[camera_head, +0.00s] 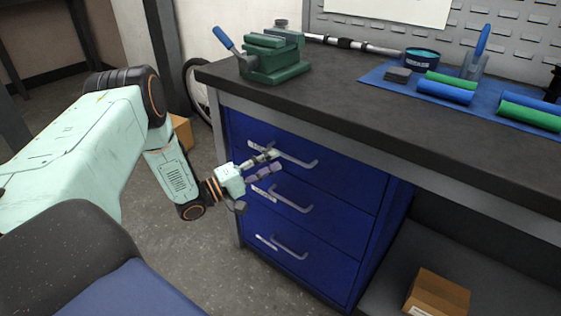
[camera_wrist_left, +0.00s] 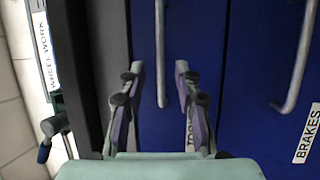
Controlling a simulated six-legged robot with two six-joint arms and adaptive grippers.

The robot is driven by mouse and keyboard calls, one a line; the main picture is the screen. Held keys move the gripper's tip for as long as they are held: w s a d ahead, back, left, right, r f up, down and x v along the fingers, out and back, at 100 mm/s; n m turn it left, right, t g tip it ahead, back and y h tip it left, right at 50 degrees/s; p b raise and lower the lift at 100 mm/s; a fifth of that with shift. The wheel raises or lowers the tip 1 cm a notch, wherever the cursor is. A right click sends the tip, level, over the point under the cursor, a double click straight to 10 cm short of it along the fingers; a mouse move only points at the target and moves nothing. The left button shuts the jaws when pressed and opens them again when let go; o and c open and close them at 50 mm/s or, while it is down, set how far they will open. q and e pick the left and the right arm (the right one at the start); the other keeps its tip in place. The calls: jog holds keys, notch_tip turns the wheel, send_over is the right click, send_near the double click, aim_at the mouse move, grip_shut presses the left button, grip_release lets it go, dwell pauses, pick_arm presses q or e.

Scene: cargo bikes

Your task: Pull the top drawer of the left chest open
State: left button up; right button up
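A blue chest (camera_head: 378,222) with three drawers stands under the workbench. The top drawer (camera_head: 335,155) looks flush with the chest front. Its grey bar handle (camera_head: 303,161) also shows in the left wrist view (camera_wrist_left: 160,55). My left gripper (camera_head: 277,161) is in front of the top drawer, at the left part of this handle. In the left wrist view my left gripper (camera_wrist_left: 160,72) has its fingers apart, with the handle between them and a gap on each side. One finger partly hides the top drawer's label (camera_wrist_left: 191,133). My right gripper is out of view.
The middle drawer handle (camera_head: 291,202), labelled BRAKES in the wrist view, and the bottom drawer handle (camera_head: 289,251) are below. The workbench top (camera_head: 340,95) overhangs the chest and carries a green vise (camera_head: 275,60). The floor (camera_head: 190,265) before the chest is clear.

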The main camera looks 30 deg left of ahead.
aim_at(280, 158)
pick_arm(q)
jog(key=x, duration=0.3)
jog(key=shift+w+b, duration=0.1)
jog(key=shift+b, duration=0.2)
grip_shut()
dwell(0.6)
